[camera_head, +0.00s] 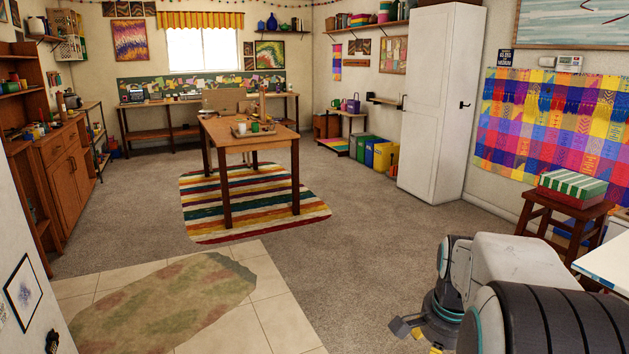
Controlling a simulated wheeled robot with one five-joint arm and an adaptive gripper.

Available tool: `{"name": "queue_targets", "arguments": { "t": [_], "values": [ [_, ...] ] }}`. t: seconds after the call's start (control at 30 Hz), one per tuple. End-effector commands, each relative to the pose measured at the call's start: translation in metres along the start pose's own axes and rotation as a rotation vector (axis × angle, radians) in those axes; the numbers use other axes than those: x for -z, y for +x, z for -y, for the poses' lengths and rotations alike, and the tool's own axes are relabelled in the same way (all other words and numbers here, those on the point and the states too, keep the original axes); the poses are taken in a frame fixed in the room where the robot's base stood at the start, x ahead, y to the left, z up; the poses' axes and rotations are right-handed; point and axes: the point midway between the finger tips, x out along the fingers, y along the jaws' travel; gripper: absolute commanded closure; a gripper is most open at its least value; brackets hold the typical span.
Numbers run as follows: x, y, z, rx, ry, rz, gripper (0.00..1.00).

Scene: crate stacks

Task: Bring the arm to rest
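My arm (510,258) is in the bottom right, with a white link, a dark ribbed section and teal rings. It bends down to my gripper (418,338), which is low at the bottom edge over the grey carpet. One grey fingertip and small yellow parts show. The rest of the gripper is cut off by the picture's edge or hidden behind the wrist. I cannot tell whether it is open or shut. I see nothing held in the part that shows.
A wooden stool (563,222) bearing striped boxes (572,188) stands right of my arm, beside a white surface (609,262) at the right edge. A white cabinet (438,105) stands behind. A wooden table (222,135) stands on a striped rug (190,205). Carpet left of my gripper is clear.

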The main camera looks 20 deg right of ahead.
Motion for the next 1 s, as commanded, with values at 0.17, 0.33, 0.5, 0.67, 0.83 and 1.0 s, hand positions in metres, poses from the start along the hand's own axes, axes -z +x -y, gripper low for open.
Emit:
{"name": "queue_targets", "arguments": {
  "t": [0.17,0.33,0.5,0.67,0.83,1.0],
  "values": [
    [-0.066,-0.086,0.009,0.056,-0.433,-0.004,0.20],
    [-0.117,-0.141,-0.001,0.108,-0.821,-0.013,0.20],
    [-0.153,-0.179,-0.018,0.155,-1.141,-0.027,0.20],
    [-0.172,-0.198,-0.032,0.186,-1.345,-0.039,0.20],
    [-0.181,-0.206,-0.040,0.204,-1.456,-0.047,0.20],
    [-0.183,-0.206,-0.043,0.208,-1.485,-0.048,0.20]
  ]
}}
